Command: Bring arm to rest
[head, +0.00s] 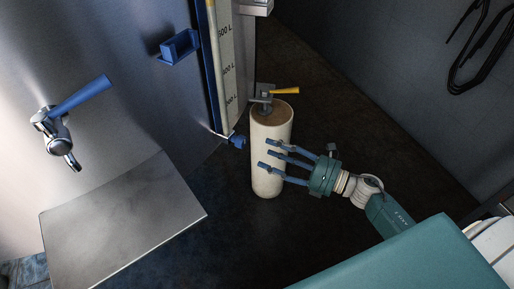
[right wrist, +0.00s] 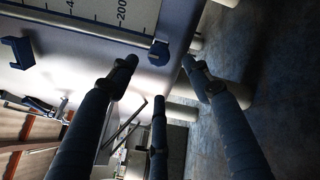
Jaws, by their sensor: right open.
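My right gripper (head: 267,154) is open, with its blue-grey fingers spread and pointing left. In the head view the fingers overlap the cream cylinder (head: 269,184); I cannot tell whether they touch it. In the right wrist view the gripper (right wrist: 158,76) has its three fingers apart, and no object shows between them. The right arm reaches in from the lower right. My left gripper is not in view.
The steel tank (head: 130,50) stands at the left with a blue-handled tap (head: 80,97) and a level scale (head: 229,70). A yellow-handled valve (head: 284,91) sits above the cylinder. A steel plate (head: 125,220) is at lower left. Dark floor (head: 350,110) is clear behind the right arm.

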